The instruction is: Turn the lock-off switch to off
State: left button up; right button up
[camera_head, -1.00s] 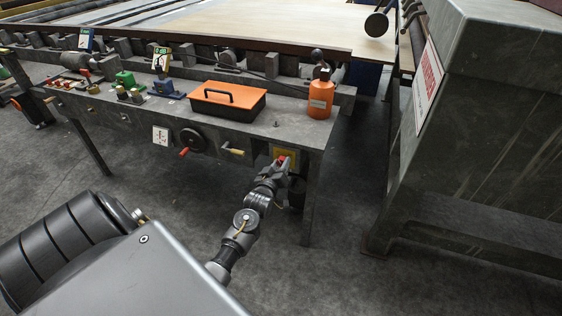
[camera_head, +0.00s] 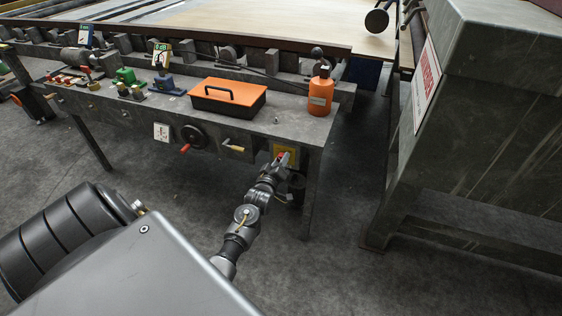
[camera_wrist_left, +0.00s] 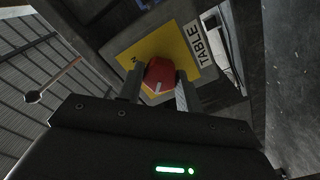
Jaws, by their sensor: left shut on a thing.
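The lock-off switch has a red knob on a yellow plate (camera_head: 292,151) on the front face of the bench, near its right end. In the left wrist view the red knob (camera_wrist_left: 159,76) sits between the two fingers, in front of the yellow plate (camera_wrist_left: 170,45). A "TABLE" label is beside the plate. My left gripper (camera_head: 283,158) is shut on the red knob and hides part of it in the head view. The fingers also show in the left wrist view (camera_wrist_left: 160,88). A pale mark shows on the knob. My right gripper is not in view.
An orange toolbox (camera_head: 228,96) and an orange bottle (camera_head: 321,92) stand on top. A large grey machine (camera_head: 480,130) stands at the right.

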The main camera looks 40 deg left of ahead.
pick_arm(q)
jog(key=o, duration=1)
jog(key=p+v, duration=0.1)
jog(key=v, duration=0.9)
jog(key=shift+s+d, duration=0.2)
jog(key=shift+s, duration=0.1)
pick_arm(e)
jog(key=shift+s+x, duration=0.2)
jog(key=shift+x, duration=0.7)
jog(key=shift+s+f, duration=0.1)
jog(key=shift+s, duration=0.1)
